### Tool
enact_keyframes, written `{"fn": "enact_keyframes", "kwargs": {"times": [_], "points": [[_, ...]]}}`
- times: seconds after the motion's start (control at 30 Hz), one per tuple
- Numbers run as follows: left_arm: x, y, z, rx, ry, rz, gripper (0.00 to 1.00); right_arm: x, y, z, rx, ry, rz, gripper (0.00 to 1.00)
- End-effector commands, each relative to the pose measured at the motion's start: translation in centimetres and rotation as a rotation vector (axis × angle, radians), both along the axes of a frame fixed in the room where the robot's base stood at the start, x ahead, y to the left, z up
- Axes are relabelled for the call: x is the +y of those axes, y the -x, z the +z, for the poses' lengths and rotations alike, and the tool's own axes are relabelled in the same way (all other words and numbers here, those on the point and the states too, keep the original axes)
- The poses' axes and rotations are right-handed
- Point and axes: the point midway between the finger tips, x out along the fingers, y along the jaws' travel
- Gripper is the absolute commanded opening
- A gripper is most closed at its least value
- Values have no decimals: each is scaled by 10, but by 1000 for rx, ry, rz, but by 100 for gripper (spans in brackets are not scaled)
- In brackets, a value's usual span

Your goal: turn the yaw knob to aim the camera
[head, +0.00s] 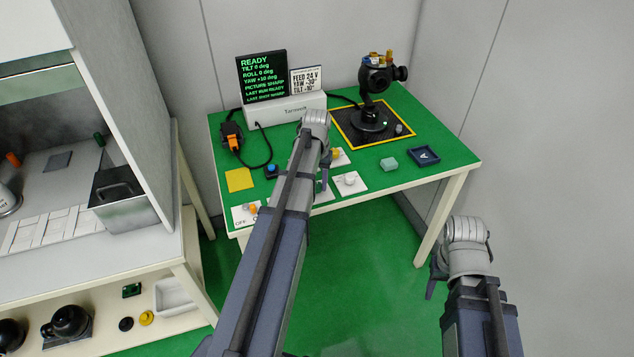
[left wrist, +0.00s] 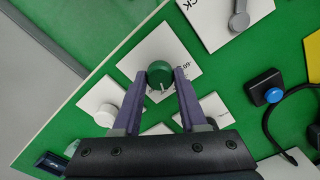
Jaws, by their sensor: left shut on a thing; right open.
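In the left wrist view a round green knob (left wrist: 160,74) with a white pointer line sits on a white plate (left wrist: 182,52) with partly hidden markings. My left gripper (left wrist: 160,80) is shut on this knob, a finger on each side. In the head view my left arm hides most of the knob and gripper. The gimbal camera (head: 378,78) stands on a black mat at the back right of the table. The screen (head: 262,77) reads READY, tilt 0, roll 0, yaw +10 deg. The card (head: 305,80) reads YAW -30°, TILT -10°. My right gripper (head: 436,280) is open, off the table's front right, partly hidden.
A white knob (head: 350,180) and a yellow knob (head: 335,153) are near my left gripper. A blue button (left wrist: 273,95) and a grey lever (left wrist: 239,20) also show in the wrist view. A pale green block (head: 389,164) and a dark tray (head: 424,156) lie at the right.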

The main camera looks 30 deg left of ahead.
Motion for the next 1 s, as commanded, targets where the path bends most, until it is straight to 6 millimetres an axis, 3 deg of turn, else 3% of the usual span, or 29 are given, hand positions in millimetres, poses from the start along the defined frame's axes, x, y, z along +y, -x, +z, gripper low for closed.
{"fn": "enact_keyframes", "kwargs": {"times": [0.3, 0.8, 0.83, 1.0], "points": [[0, 0, 0, 0, 0, -103, 0, 0, 0, 0, 0, 0, 0, 50], [0, 0, 0, 0, 0, -121, 0, 0, 0, 0, 0, 0, 0, 50], [0, 0, 0, 0, 0, -121, 43, 0, 0, 0, 0, 0, 0, 50], [0, 0, 0, 0, 0, -120, 62, 0, 0, 0, 0, 0, 0, 50]]}}
